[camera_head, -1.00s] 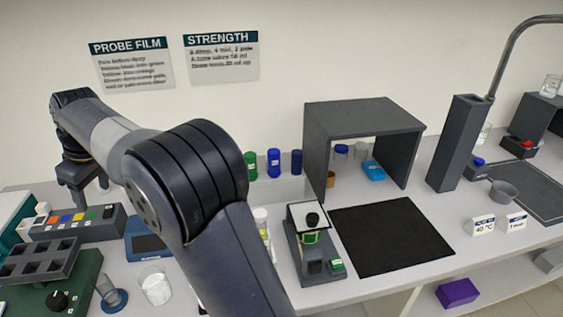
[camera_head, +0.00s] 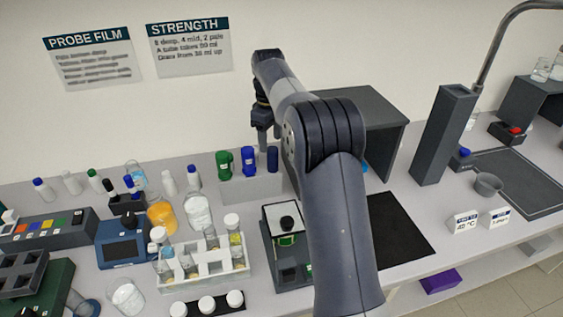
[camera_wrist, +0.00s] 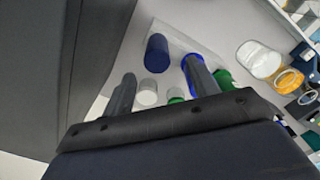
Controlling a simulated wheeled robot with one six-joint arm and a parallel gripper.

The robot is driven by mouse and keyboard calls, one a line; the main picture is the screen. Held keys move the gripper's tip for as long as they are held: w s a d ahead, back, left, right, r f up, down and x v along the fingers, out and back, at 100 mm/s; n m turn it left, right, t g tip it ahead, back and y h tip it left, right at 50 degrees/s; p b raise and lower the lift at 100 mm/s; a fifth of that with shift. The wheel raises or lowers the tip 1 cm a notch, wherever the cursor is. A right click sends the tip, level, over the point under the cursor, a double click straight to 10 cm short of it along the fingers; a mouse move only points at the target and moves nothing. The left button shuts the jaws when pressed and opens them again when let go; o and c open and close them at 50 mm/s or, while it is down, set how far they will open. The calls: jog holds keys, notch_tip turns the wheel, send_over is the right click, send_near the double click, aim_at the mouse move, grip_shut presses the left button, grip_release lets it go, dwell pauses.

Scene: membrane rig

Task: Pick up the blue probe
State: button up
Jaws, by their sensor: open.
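The blue probe (camera_head: 249,160) appears to be the bright blue upright cylinder in a pale rack, between a green cylinder (camera_head: 224,162) and a dark navy one (camera_head: 272,158). My gripper (camera_head: 263,146) is open and empty, pointing down near the blue and navy cylinders in the head view. In the wrist view, one finger of my gripper (camera_wrist: 160,70) covers much of the bright blue cylinder (camera_wrist: 188,64). The navy cylinder (camera_wrist: 157,53) shows ahead, between the finger lines. Whether a finger touches anything cannot be told.
A dark grey hood (camera_head: 385,118) stands just right of the cylinders, and a large dark wall fills the wrist view's left. A white tube rack (camera_head: 205,276), an orange-filled flask (camera_head: 162,216) and several small bottles stand to the left. A black mat (camera_head: 400,232) lies clear at right.

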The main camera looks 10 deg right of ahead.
aim_at(272, 148)
jog(key=f, duration=0.2)
jog(key=f+p, duration=0.1)
jog(key=f, duration=0.4)
jog(key=shift+d+f, duration=0.15)
jog(key=shift+d, duration=0.1)
jog(key=shift+c, duration=0.4)
jog(key=c, duration=0.9)
jog(key=shift+o, duration=0.2)
